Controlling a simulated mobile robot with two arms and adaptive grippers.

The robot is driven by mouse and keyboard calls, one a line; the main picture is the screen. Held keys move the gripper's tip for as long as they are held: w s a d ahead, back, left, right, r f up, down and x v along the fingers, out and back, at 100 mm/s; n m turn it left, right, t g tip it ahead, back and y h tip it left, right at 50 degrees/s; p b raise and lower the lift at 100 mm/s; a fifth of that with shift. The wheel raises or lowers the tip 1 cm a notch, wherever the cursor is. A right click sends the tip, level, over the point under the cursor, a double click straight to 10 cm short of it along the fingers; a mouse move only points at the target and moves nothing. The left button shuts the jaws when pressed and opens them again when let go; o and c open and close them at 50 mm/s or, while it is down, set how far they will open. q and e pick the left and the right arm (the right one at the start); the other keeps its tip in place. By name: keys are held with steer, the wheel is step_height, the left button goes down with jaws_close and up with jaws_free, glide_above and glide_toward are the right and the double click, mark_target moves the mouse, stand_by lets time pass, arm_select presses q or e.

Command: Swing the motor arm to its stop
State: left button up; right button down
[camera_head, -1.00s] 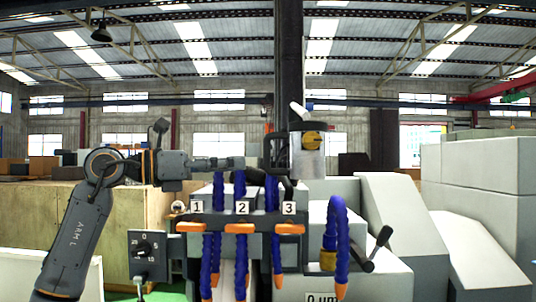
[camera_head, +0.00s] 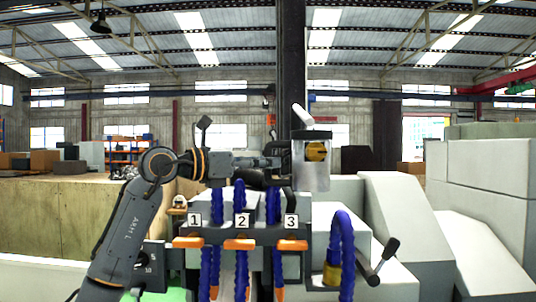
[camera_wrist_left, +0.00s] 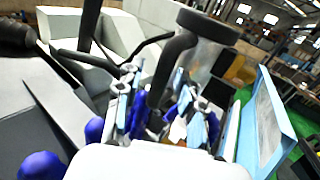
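The motor arm appears to be the unit with the grey cylinder (camera_head: 312,172), black top cap and yellow knob, standing above the hose bracket. In the left wrist view the grey cylinder (camera_wrist_left: 203,56) is close, with a black curved handle (camera_wrist_left: 172,66) coming off its cap. My left gripper (camera_head: 282,161) reaches in from the left and is at the cylinder's left side. In the wrist view its two fingers (camera_wrist_left: 158,102) are apart, with the black handle between them. I cannot tell whether they touch it. My right gripper is not in view.
A bent blue hose (camera_head: 343,240) and a black crank handle (camera_head: 384,260) stand to the right. Grey machine covers (camera_head: 405,220) fill the right side.

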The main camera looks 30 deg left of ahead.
arm_select(q)
steer(key=shift+w+d, duration=0.35)
steer(key=shift+w, duration=0.25)
jaws_close()
